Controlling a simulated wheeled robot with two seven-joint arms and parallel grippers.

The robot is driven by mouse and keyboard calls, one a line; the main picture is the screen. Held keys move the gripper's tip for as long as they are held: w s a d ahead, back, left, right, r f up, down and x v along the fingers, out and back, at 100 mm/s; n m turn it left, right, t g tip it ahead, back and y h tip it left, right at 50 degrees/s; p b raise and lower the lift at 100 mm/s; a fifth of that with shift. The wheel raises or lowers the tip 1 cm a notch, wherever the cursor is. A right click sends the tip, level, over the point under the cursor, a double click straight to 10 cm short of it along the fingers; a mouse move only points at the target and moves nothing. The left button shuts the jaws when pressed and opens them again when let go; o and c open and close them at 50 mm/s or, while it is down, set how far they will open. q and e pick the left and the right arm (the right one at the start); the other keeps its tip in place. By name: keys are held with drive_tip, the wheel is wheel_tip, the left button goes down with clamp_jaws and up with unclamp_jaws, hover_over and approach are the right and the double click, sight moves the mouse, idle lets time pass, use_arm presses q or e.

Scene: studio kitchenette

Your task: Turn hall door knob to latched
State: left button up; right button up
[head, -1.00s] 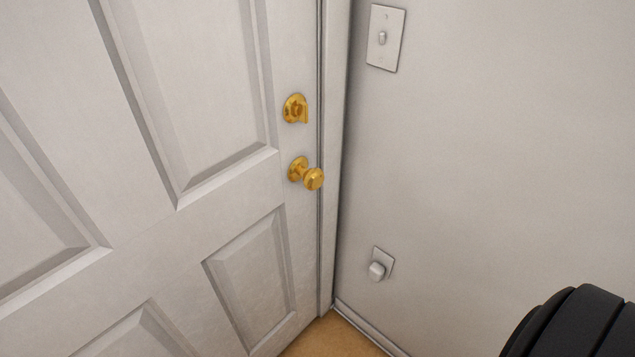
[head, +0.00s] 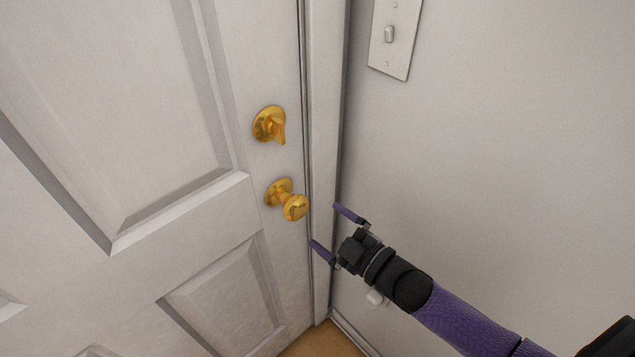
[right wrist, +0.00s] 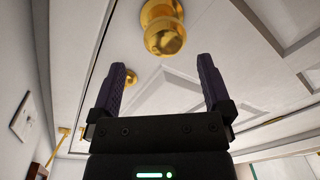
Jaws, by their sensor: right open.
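The hall door (head: 130,120) is white and panelled and looks closed against its frame. Its round brass knob (head: 294,207) stands out on the door's right side, below a brass turn-piece (head: 269,125) on a round plate. My right gripper (head: 325,226) is open and empty, just right of and below the knob, apart from it. In the right wrist view the knob (right wrist: 164,30) lies ahead of the gap between the open fingers (right wrist: 162,66). The turn-piece plate (right wrist: 131,77) is partly hidden behind the left finger there. My left gripper is not in view.
The grey wall (head: 500,130) meets the door frame (head: 326,150) close on the right. It carries a light switch (head: 394,38) and a small white fitting (head: 374,297) low down, partly behind my right arm. The space in front of the door is clear.

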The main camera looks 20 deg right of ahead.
sight(302, 213)
drive_tip(key=b+x, duration=0.1)
drive_tip(key=x, duration=0.3)
drive_tip(key=b+x, duration=0.1)
drive_tip(key=x, duration=0.4)
drive_tip(key=shift+s+a, duration=0.25)
drive_tip(key=shift+a, duration=0.1)
drive_tip(key=shift+w+a, duration=0.1)
drive_tip(key=shift+w, duration=0.2)
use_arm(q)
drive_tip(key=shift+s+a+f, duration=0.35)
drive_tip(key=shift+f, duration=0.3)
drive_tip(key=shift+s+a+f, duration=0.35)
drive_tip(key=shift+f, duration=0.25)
